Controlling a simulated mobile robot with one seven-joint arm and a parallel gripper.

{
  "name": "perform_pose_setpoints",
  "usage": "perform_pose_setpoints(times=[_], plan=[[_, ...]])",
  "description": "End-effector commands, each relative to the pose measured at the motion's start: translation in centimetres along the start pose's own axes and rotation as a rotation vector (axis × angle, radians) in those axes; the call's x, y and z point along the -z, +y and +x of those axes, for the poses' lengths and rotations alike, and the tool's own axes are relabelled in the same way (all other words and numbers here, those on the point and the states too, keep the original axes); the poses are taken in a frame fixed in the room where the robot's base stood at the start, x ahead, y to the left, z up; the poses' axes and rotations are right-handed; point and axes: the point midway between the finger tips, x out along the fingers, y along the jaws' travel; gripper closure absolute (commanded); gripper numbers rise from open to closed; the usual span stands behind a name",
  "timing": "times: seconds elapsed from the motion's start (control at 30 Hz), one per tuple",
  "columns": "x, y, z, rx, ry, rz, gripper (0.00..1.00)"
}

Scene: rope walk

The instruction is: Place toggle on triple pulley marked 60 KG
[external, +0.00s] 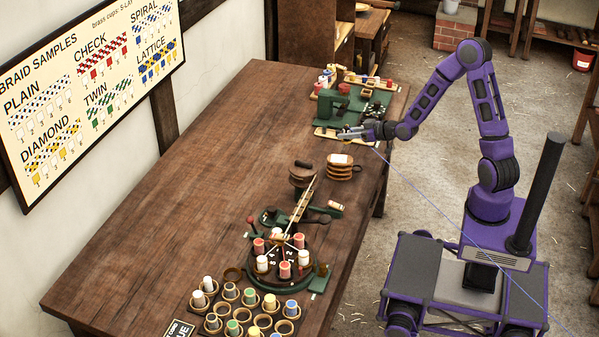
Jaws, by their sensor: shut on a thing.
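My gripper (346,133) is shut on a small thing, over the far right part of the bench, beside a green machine. The held thing is too small and too hidden by the fingers to make out, so I cannot tell whether it is the toggle. A light wooden pulley block (341,169) with stacked sheaves and a pale top label stands below my gripper in the picture, apart from it. A darker pulley block (302,176) stands to its left. The markings on both are too small to read, so I cannot tell which is marked 60 KG.
The wooden bench (190,190) is clear on its left half. A green machine (343,104) and bobbins stand at the far end. A round braiding stand (277,277) with bobbins and several ring holders (213,322) fill the near end. A thin blue line (450,220) crosses my base.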

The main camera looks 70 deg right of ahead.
Motion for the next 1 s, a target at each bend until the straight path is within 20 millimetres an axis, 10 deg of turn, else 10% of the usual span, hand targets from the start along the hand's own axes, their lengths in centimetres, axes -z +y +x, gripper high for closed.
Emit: perform_pose_setpoints(times=[0.5, 1.0], plan=[[-5.8, 0.1, 2.5, 0.000, 0.000, 0.002, 1.00], [-6.6, 0.0, 2.9, -0.001, 0.002, -0.001, 1.00]])
